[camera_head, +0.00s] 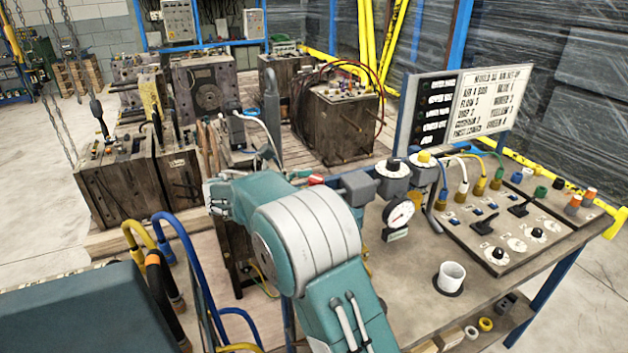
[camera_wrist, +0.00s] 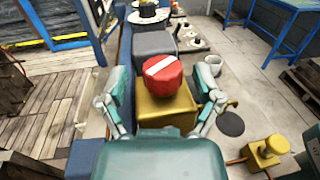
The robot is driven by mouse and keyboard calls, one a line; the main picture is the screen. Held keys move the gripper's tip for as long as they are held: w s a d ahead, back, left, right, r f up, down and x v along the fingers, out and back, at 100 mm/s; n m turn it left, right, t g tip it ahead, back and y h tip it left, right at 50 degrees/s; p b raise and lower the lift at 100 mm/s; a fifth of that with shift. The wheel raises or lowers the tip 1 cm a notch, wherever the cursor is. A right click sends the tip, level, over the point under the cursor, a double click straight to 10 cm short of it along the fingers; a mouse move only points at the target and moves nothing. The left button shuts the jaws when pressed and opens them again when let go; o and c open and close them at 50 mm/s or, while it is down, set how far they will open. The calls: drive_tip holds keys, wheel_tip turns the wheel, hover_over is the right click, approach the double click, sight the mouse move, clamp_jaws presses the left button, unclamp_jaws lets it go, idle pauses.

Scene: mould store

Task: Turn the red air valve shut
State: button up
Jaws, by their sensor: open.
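The red air valve (camera_wrist: 168,78) is a red many-sided knob with a white stripe, which lies diagonally in the wrist view. It sits on a brass-yellow body (camera_wrist: 165,112). In the head view only a small red part of the valve (camera_head: 316,180) shows past my arm. My gripper (camera_wrist: 161,84) is open, with one finger on the left and one on the right of the knob. Dark gaps show between the fingers and the knob, so they look apart from it. In the head view my arm hides most of the gripper and the valve body.
A blue-grey block (camera_head: 357,188) and a pressure gauge (camera_head: 400,214) stand just beyond the valve. A white cup (camera_head: 452,276) sits on the bench. A switch panel (camera_head: 515,228) and a sign board (camera_head: 458,105) are at the right. Blue and yellow hoses (camera_head: 190,255) rise at the left.

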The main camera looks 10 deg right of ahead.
drive_tip(key=a, duration=1.1)
drive_tip(key=shift+s, duration=0.25)
